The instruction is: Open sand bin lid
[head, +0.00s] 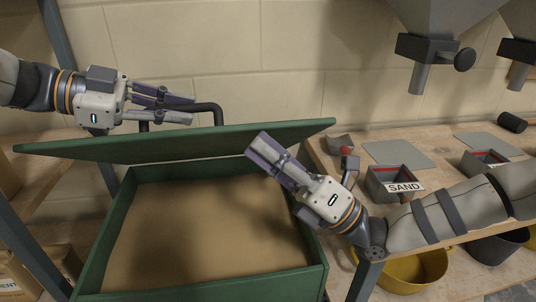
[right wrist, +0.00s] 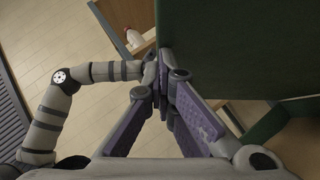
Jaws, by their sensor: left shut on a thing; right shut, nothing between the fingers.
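The green sand bin (head: 305,284) stands at centre left, with brown sand (head: 200,235) showing inside. Its green lid (head: 190,146) is raised and tilted above the opening. A black bar handle (head: 214,107) is on the lid's far side. My left gripper (head: 190,108) is shut on this handle, which its fingers partly hide. My right gripper (head: 258,147) is shut and empty, in front of the lid's right half. In the right wrist view its fingertips (right wrist: 164,62) are beside a large green panel (right wrist: 240,45); I cannot tell whether they touch it.
A wooden bench (head: 450,205) on the right holds a grey tray labelled SAND (head: 385,190) and flat grey plates. Grey hoppers (head: 440,15) hang above it. A yellow tub (head: 415,275) is below. Wooden shelves (head: 50,200) stand left of the bin, and a block wall (head: 250,60) behind.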

